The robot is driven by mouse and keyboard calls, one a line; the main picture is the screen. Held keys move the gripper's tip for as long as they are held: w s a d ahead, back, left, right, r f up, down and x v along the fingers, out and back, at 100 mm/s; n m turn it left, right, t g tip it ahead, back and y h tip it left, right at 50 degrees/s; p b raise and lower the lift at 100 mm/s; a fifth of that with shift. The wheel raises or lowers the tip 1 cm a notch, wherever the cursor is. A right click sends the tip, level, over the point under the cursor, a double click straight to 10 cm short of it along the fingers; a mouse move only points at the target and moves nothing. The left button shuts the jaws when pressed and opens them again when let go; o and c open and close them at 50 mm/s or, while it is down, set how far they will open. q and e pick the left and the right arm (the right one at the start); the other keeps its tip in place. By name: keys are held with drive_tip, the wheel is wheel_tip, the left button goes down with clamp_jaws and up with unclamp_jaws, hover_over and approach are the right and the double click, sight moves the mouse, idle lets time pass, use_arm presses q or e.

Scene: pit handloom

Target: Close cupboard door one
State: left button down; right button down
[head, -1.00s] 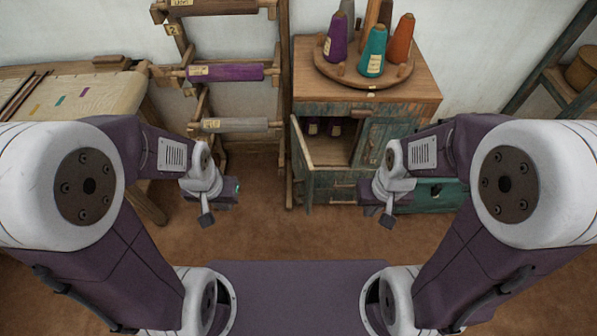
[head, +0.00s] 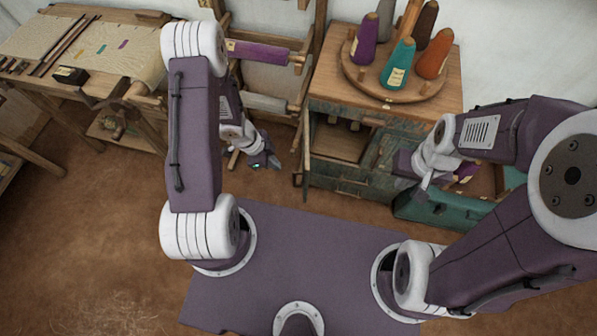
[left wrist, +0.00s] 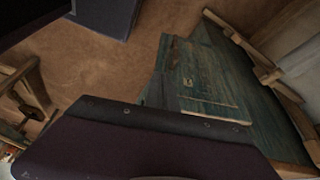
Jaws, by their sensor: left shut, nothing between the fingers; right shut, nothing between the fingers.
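The cupboard (head: 385,112) has a wooden top and worn teal fronts. Its left compartment is open and shows a dark inside. The open door (head: 305,155) stands out from the left side of this opening, almost edge-on; I cannot read a number on it. The right-hand door (head: 386,150) looks closed. My left gripper (head: 274,163) is shut and empty, a little left of the open door and apart from it. My right gripper (head: 424,184) is shut and empty, in front of the cupboard's right side. In the left wrist view, worn teal panelling (left wrist: 215,85) lies beyond the gripper body.
A round wooden tray (head: 365,88) with several thread cones stands on the cupboard. An open teal box (head: 445,212) sits on the floor at right. A rack with rolls (head: 262,52) is left of the cupboard, and a loom (head: 75,55) is further left.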

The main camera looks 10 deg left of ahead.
use_arm(q)
drive_tip(key=w+d+f+b, duration=0.1)
drive_tip(key=d+f, duration=0.6)
drive_tip(key=f, duration=0.1)
drive_tip(key=shift+w+d+f+b, duration=0.15)
drive_tip(key=shift+w+b, duration=0.15)
drive_tip(key=shift+w, duration=0.1)
